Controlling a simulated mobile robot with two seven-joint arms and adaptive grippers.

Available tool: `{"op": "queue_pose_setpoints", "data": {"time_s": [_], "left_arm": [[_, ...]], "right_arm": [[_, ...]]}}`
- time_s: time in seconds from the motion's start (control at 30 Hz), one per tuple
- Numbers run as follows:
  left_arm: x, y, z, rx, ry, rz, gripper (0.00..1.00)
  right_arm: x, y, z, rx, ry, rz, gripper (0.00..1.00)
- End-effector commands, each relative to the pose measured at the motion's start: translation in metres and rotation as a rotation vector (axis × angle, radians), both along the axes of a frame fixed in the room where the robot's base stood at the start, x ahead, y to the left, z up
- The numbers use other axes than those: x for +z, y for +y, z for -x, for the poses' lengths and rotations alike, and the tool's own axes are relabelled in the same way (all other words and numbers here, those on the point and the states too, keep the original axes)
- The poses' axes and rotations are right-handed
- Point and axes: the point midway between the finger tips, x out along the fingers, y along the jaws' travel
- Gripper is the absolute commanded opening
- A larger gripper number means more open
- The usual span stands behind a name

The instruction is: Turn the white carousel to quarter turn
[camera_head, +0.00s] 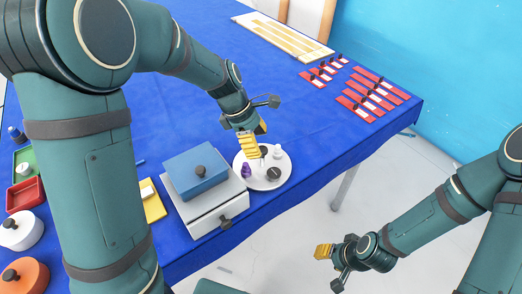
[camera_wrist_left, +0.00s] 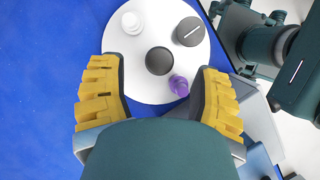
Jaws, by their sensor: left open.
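The white carousel (camera_head: 262,184) is a round disc on the blue table near its front edge. It also shows in the left wrist view (camera_wrist_left: 150,91). It bears a dark round centre knob (camera_wrist_left: 159,60), a white piece (camera_wrist_left: 131,23), a dark grey round piece (camera_wrist_left: 190,31) and a purple piece (camera_wrist_left: 178,85). My left gripper (camera_head: 250,143) is open and empty above the carousel's far side, its yellow fingers hiding part of it. In the wrist view its fingers (camera_wrist_left: 160,88) stand wide apart, with the knob between and beyond them. My right gripper (camera_head: 324,252) is away from the table; its finger gap is unclear.
A blue box (camera_head: 196,170) on a white drawer unit (camera_head: 214,208) with a black knob stands left of the carousel. Red plates with black knobs (camera_head: 367,97) lie at the right. Wooden strips (camera_head: 282,36) lie at the back. The table's middle is clear.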

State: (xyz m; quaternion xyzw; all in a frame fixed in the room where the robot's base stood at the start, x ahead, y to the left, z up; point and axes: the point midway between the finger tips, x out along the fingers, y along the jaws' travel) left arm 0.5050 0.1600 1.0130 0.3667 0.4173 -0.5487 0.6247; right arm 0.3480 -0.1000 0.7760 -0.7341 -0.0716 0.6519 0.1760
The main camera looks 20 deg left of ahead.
Motion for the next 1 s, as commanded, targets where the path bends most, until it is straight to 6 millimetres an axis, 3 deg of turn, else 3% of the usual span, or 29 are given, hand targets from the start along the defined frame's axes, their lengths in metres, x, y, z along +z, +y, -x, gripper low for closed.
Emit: {"op": "queue_pose_setpoints", "data": {"time_s": [0.2, 0.57, 0.6, 0.77, 1.0], "left_arm": [[-0.022, -0.008, -0.001, 0.0, 0.001, 0.0, 0.64], [-0.024, -0.01, -0.002, 0.0, -0.001, 0.001, 0.64], [-0.024, -0.01, -0.001, 0.0, -0.001, 0.001, 0.59], [-0.024, -0.01, -0.002, 0.0, -0.001, 0.001, 0.03], [-0.025, -0.01, -0.001, 0.0, 0.0, 0.001, 0.0]], "right_arm": [[-0.007, 0.0, 0.002, 0.004, 0.005, -0.001, 0.47], [-0.008, 0.001, 0.003, 0.005, 0.007, -0.002, 0.47], [-0.008, 0.001, 0.003, 0.005, 0.007, -0.002, 0.47], [-0.008, 0.001, 0.003, 0.005, 0.007, -0.002, 0.47], [-0.008, 0.0, 0.003, 0.004, 0.006, -0.002, 0.47]]}}
